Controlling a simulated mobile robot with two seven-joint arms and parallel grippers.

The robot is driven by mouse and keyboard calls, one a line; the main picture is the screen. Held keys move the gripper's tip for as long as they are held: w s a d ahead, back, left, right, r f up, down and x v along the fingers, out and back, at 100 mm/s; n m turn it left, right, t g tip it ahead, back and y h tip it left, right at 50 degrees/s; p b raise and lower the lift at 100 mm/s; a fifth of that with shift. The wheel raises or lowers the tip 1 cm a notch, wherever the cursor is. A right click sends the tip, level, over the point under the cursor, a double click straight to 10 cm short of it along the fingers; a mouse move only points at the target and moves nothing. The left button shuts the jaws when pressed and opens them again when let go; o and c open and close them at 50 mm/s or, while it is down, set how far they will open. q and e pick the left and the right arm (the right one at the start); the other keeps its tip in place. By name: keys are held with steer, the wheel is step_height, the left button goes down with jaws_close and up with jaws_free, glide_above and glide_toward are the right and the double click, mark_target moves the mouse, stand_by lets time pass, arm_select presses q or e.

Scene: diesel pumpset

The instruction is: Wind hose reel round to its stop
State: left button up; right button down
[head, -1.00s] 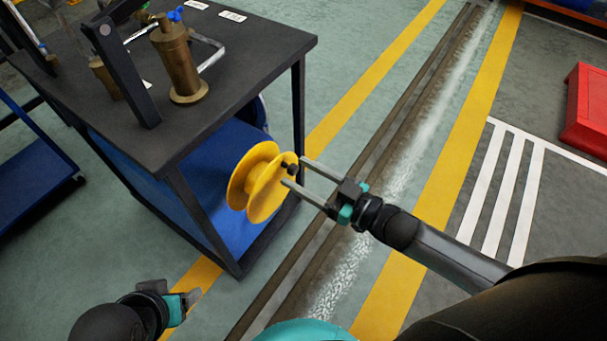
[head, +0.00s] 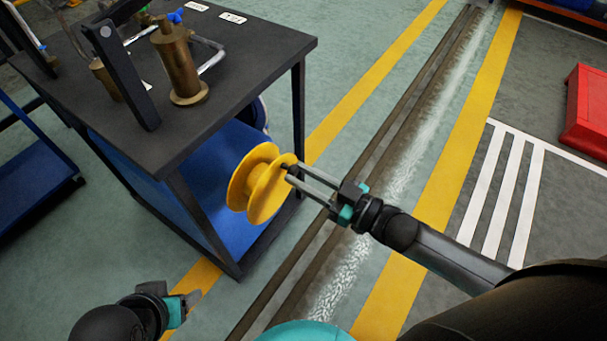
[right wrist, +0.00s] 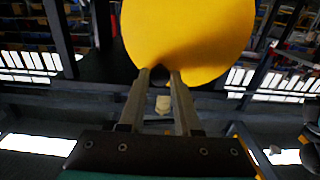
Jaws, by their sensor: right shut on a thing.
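The yellow hose reel (head: 262,186) sits on the side of the blue-panelled, dark-topped bench. It also fills the top of the right wrist view (right wrist: 188,35). My right gripper (head: 289,172) is at the reel's upper right edge. Its fingers are closed together on the reel's small dark crank knob, which they mostly hide. In the right wrist view, the fingertips (right wrist: 160,72) meet the lower edge of the yellow disc. My left gripper (head: 185,303) is at the lower left, away from the reel; its fingers are too hidden to judge.
The bench top (head: 225,70) carries a brass cylinder (head: 178,65) and a dark upright lever (head: 120,75). A bench leg (head: 299,120) stands close behind the reel. A red box (head: 588,110) is far right. The floor between is clear.

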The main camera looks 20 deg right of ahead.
stand_by(0.9)
steer(key=n+p, duration=0.1)
steer(key=s+a+n+p, duration=0.1)
steer(key=n+p, duration=0.2)
steer(key=shift+s+a+r, duration=0.2)
steer(key=shift+a+r, duration=0.1)
steer(key=shift+r, duration=0.1)
arm_select(q)
step_height(320, 180, down, 9)
steer(key=s+g, duration=0.1)
steer(key=shift+s, duration=0.25)
arm_select(e)
steer(key=shift+s+a+f+n, duration=0.1)
steer(key=shift+s+a+n, duration=0.05)
steer(key=shift+n, duration=0.35)
arm_select(q)
steer(key=shift+a+f, duration=0.1)
arm_select(e)
steer(key=c, duration=0.6)
jaws_free()
